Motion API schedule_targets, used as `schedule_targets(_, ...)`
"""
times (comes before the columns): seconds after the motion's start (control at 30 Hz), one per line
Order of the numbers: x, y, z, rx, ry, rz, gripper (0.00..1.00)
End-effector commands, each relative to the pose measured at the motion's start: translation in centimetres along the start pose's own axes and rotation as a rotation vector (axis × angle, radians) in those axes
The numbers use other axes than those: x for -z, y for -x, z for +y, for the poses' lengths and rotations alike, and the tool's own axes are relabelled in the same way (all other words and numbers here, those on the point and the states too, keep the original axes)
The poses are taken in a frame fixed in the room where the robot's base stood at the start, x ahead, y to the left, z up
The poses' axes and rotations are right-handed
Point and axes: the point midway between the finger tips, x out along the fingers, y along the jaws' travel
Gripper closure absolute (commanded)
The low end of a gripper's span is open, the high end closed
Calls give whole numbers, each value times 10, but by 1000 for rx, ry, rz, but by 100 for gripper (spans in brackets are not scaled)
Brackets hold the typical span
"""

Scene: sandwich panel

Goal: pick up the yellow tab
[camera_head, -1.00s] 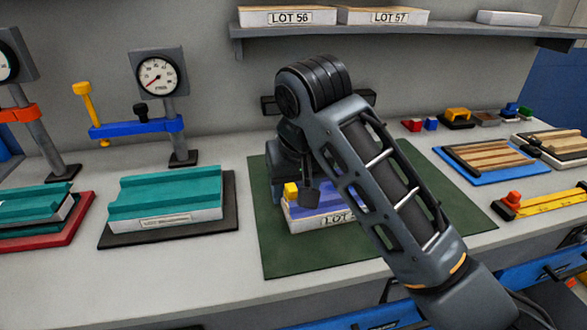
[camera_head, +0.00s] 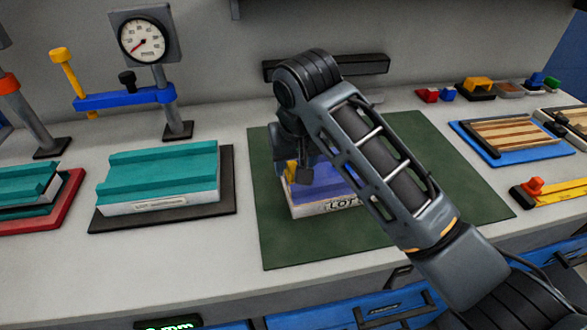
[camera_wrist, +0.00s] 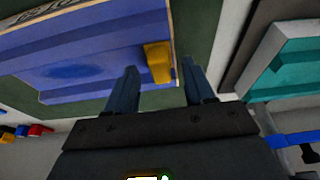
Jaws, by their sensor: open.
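The yellow tab (camera_wrist: 158,62) sits at the edge of a blue-topped panel (camera_wrist: 80,62) in the wrist view. In the head view the yellow tab (camera_head: 291,172) shows at the left end of the panel (camera_head: 322,205), partly covered by my gripper. The panel has a white front edge lettered "LOT" and lies on a dark green mat (camera_head: 285,249). My gripper (camera_wrist: 160,72) is open, its two dark fingers on either side of the tab in the wrist picture. Nothing is seen held. Whether a finger touches the tab cannot be told.
A teal panel (camera_head: 160,173) on a black mat lies to the left. A gauge stand with a blue clamp arm (camera_head: 125,98) stands behind it. A wooden slatted panel on a blue tray (camera_head: 468,138) and small coloured blocks (camera_head: 428,95) lie to the right.

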Motion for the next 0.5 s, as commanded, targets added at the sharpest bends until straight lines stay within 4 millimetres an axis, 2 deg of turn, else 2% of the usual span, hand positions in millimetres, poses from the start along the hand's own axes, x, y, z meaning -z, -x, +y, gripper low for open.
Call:
schedule_targets(0.1, 0, -9, 0, -1, 0, -1, 47)
schedule_targets(0.37, 0, -11, 0, 0, 0, 1, 48)
schedule_targets(0.5, 0, -11, 0, 0, 1, 1, 61)
